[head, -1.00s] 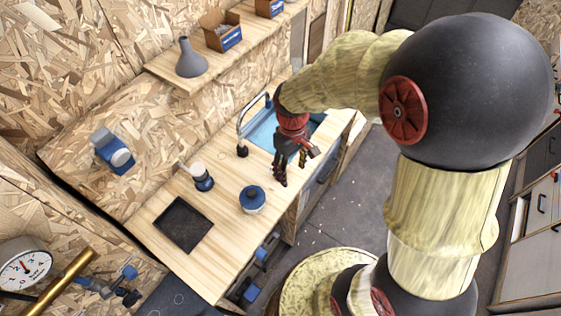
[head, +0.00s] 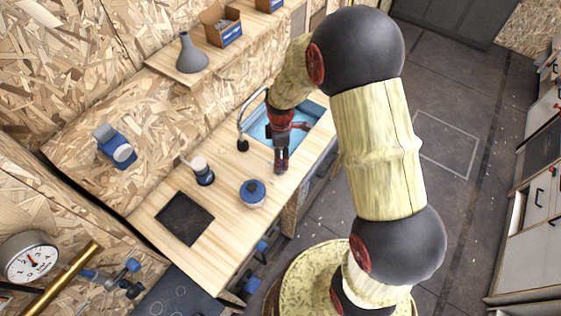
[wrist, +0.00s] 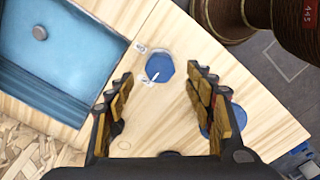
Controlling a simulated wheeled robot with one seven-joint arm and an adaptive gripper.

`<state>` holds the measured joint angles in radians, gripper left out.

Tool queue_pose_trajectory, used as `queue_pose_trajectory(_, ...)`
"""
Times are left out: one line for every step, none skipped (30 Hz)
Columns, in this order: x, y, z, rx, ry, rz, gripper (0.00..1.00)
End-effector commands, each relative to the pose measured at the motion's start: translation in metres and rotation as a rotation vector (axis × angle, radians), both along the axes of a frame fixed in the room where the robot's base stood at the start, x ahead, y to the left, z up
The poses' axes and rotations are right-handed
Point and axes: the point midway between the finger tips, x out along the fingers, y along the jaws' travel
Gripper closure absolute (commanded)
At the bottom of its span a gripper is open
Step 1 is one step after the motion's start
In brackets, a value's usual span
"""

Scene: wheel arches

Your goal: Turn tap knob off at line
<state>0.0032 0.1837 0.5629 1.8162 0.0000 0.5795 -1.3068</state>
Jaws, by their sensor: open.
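The tap knob (wrist: 160,67) is a blue, many-sided knob on the wooden counter near the sink corner. A short white line on it points to the lower left in the wrist view. Two small white marks (wrist: 141,47) sit on the counter along its left side, and the knob's line lies close to the lower one. My gripper (wrist: 160,80) is open, with its fingers on either side of the knob in the picture and apart from it. In the head view my gripper (head: 281,168) points down over the counter by the sink and the knob cannot be made out.
The blue sink (wrist: 50,60) lies beside the knob, with a curved metal spout (head: 241,125) behind. A dark square plate (head: 184,218) lies left. Shelf and wall are behind.

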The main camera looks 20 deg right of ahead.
Motion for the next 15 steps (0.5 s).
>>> queue_pose_trajectory(-0.001, 0.0, -0.01, 0.0, 0.004, 0.0, 0.46)
queue_pose_trajectory(-0.001, 0.0, -0.014, 0.0, 0.002, 0.0, 0.46)
queue_pose_trajectory(-0.001, 0.0, -0.02, 0.0, 0.002, -0.001, 0.46)
queue_pose_trajectory(-0.001, 0.0, -0.024, 0.0, 0.002, -0.001, 0.46)
queue_pose_trajectory(0.0, 0.0, -0.027, 0.0, 0.002, -0.001, 0.46)
queue_pose_trajectory(0.0, 0.0, -0.032, 0.0, 0.001, -0.001, 0.46)
queue_pose_trajectory(0.0, 0.0, -0.034, 0.0, 0.001, -0.001, 0.46)
queue_pose_trajectory(0.0, 0.0, -0.037, 0.0, 0.001, -0.001, 0.46)
queue_pose_trajectory(0.0, 0.0, -0.039, 0.0, 0.001, -0.001, 0.46)
queue_pose_trajectory(0.0, 0.0, -0.041, 0.0, 0.0, -0.001, 0.46)
queue_pose_trajectory(0.0, 0.0, -0.042, 0.0, 0.0, -0.001, 0.46)
queue_pose_trajectory(0.0, 0.0, -0.043, 0.0, -0.001, -0.002, 0.46)
queue_pose_trajectory(0.0, 0.0, -0.043, 0.0, -0.001, -0.002, 0.46)
queue_pose_trajectory(0.0, 0.0, -0.044, 0.0, -0.001, -0.002, 0.46)
queue_pose_trajectory(0.0, 0.0, -0.044, 0.0, -0.001, -0.002, 0.46)
